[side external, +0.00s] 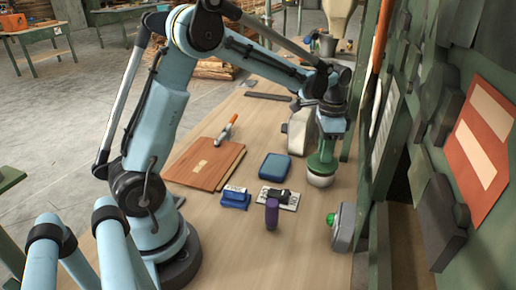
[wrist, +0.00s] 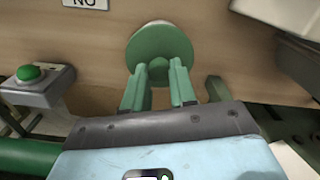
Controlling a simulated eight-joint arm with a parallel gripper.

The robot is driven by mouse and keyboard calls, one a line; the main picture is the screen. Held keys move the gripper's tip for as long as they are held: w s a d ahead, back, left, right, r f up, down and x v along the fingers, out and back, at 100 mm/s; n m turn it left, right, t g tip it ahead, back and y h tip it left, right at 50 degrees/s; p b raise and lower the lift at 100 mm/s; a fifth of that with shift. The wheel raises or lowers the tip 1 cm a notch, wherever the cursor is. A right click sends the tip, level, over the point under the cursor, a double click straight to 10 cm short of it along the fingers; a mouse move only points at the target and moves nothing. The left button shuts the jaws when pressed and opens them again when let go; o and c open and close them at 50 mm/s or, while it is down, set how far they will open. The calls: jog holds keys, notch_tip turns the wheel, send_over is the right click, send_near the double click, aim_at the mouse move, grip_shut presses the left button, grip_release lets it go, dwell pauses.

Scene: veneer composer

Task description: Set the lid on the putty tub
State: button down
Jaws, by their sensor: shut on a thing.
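My gripper (side external: 326,148) is at the right of the bench, pointing down. In the wrist view its green fingers (wrist: 158,75) are closed on the middle of a round green lid (wrist: 160,45). The lid shows in the side view as a green disc (side external: 321,163) directly below the fingers. A short white round tub (side external: 320,181) stands right under the lid. In the wrist view only a pale edge (wrist: 150,23) shows past the lid's far rim. I cannot tell whether the lid rests on the tub or is just above it.
A grey box with a green button (side external: 343,225) stands nearer the front right. Left of the tub are a blue case (side external: 275,167), a purple cylinder (side external: 272,213) and a blue block (side external: 235,200). A pale container (side external: 300,133) stands behind. A green-framed wall borders the right.

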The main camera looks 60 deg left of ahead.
jog(key=shift+f, duration=0.8)
dwell(1.5)
jog(key=c, duration=0.8)
grip_release()
jog(key=shift+r, duration=3.55)
jog(key=shift+s+d+r, duration=0.1)
jog(key=shift+s+r, duration=0.1)
jog(key=shift+s, duration=0.05)
jog(key=s+d+n+t, duration=0.1)
jog(key=s+d+t, duration=0.1)
jog(key=s, duration=0.3)
jog(key=s+d+n+t, duration=0.2)
jog(key=s, duration=0.3)
jog(key=s+d+n+t, duration=0.2)
jog(key=s+t, duration=0.1)
jog(key=s, duration=0.2)
jog(key=shift+d+r, duration=0.2)
jog(key=shift+r, duration=0.05)
